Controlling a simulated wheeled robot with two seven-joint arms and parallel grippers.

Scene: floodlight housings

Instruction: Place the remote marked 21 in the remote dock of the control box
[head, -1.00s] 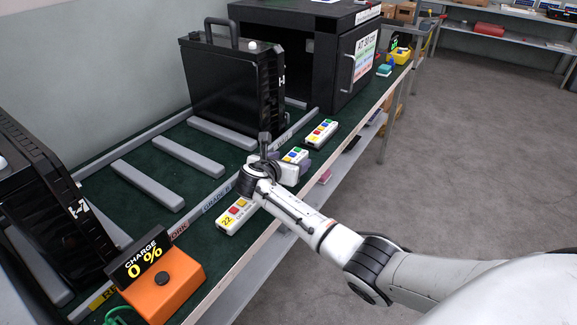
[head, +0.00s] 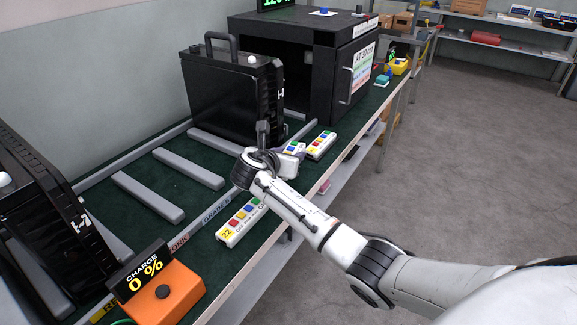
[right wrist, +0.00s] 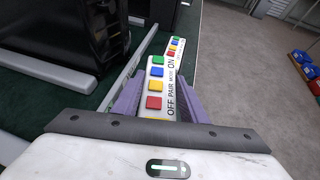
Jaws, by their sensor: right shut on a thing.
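My right gripper (head: 290,153) is shut on a white remote (head: 294,148) with coloured buttons, over the front edge of the bench. In the right wrist view the held remote (right wrist: 157,88) lies between the purple fingers, with red, yellow, blue and green buttons and the words OFF, PAIR and ON. Its number is hidden. Another remote (head: 240,222), marked 22, lies nearer on the bench. A third remote (head: 320,146) lies just beyond the held one; its number is not readable. I cannot tell which box is the control box or see a remote dock. My left gripper is not in view.
Black housings (head: 225,95) stand on the green bench, with grey rails (head: 148,197) between them. A black cabinet (head: 347,85) stands behind the remotes. An orange box (head: 170,295) with a CHARGE 0 % sign is at the near left.

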